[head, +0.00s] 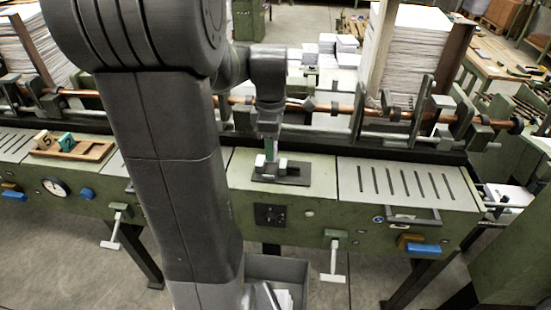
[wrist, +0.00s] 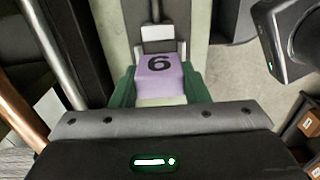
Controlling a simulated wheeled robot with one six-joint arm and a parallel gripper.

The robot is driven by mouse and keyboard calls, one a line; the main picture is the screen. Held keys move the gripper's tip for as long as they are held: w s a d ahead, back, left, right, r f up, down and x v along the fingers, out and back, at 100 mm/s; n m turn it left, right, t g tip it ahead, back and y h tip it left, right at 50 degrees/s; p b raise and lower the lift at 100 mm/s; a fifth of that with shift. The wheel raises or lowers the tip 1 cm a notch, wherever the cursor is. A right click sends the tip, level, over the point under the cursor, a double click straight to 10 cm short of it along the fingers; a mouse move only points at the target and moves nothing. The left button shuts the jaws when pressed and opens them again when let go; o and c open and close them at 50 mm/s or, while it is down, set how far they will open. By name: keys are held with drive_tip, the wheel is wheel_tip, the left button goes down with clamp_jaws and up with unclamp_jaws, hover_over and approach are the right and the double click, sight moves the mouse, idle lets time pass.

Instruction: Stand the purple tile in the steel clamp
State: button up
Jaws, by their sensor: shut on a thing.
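The purple tile (wrist: 160,83), marked with a dark figure like a 6 or 9, sits between the green fingers of my gripper (wrist: 158,90) in the wrist view. My gripper is shut on it. In the head view my gripper (head: 270,148) points down over the steel clamp (head: 293,181), a dark plate with two pale jaw blocks. One pale block (wrist: 158,33) stands just beyond the tile in the wrist view. The tile is hidden in the head view. I cannot tell whether its lower edge is between the jaws or touches the plate.
A wooden tray (head: 95,154) with a tan and a teal tile lies on the bench at left. A slotted plate (head: 400,185) is right of the clamp. A copper rod (head: 330,106) and stacks of paper (head: 412,50) stand behind. My arm hides part of the bench.

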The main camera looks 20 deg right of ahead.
drive_tip(key=shift+f, duration=2.15)
drive_tip(key=shift+f, duration=0.2)
drive_tip(key=o, duration=1)
drive_tip(key=shift+r, duration=0.15)
wheel_tip(320, 180, up, 12)
drive_tip(key=shift+r, duration=0.1)
